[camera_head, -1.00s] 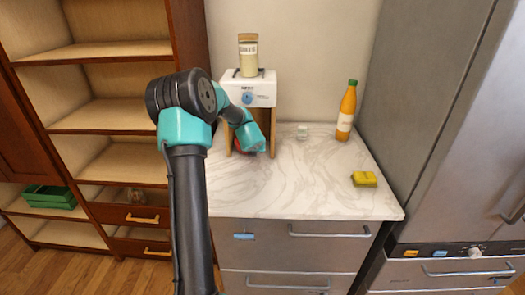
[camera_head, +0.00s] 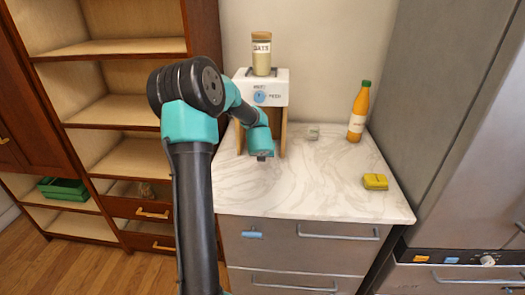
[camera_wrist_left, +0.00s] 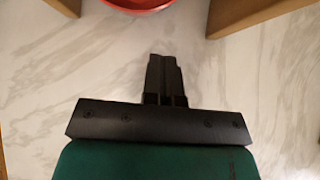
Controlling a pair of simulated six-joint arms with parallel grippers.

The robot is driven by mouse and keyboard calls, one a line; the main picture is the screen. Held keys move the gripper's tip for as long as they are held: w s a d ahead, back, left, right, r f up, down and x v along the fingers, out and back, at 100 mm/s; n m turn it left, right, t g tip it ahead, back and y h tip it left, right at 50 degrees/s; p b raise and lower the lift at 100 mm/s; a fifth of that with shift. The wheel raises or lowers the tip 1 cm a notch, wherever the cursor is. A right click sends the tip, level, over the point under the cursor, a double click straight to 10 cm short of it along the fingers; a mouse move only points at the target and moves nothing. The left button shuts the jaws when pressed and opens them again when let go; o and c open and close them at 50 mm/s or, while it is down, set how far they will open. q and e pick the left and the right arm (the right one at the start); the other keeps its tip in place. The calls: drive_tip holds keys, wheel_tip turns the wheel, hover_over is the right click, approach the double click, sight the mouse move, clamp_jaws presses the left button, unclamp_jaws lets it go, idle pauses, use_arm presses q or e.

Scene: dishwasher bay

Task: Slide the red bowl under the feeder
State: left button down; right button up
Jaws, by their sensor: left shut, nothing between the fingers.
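The feeder (camera_head: 272,92) is a white box with a blue knob on wooden legs, standing at the back left of the counter. The red bowl (camera_wrist_left: 138,4) shows only as a curved rim at the top edge of the left wrist view, between the wooden legs. In the head view I cannot make the bowl out; my arm covers that spot. My left gripper (camera_head: 263,158) is just in front of the feeder, low over the counter. Its fingers (camera_wrist_left: 163,65) are shut and empty, apart from the bowl with bare marble between. My right gripper is out of view.
A jar of oats (camera_head: 261,55) stands on the feeder. The counter's front middle is clear.

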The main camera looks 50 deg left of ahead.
use_arm(q)
drive_tip(key=v, duration=0.9)
drive_tip(key=c, duration=1.8)
unclamp_jaws()
drive_tip(key=o, duration=0.4)
drive_tip(key=shift+a+r+m, duration=0.1)
drive_tip(key=shift+m, duration=0.2)
drive_tip(key=a+r+m+g, duration=0.1)
drive_tip(key=a+r+m, duration=0.1)
drive_tip(key=m, duration=1.1)
drive_tip(key=a+r+m+g, duration=0.2)
drive_tip(key=a+r+m, duration=0.1)
drive_tip(key=m, duration=1.1)
drive_tip(key=shift+y, duration=0.3)
drive_tip(key=shift+w+a, duration=0.1)
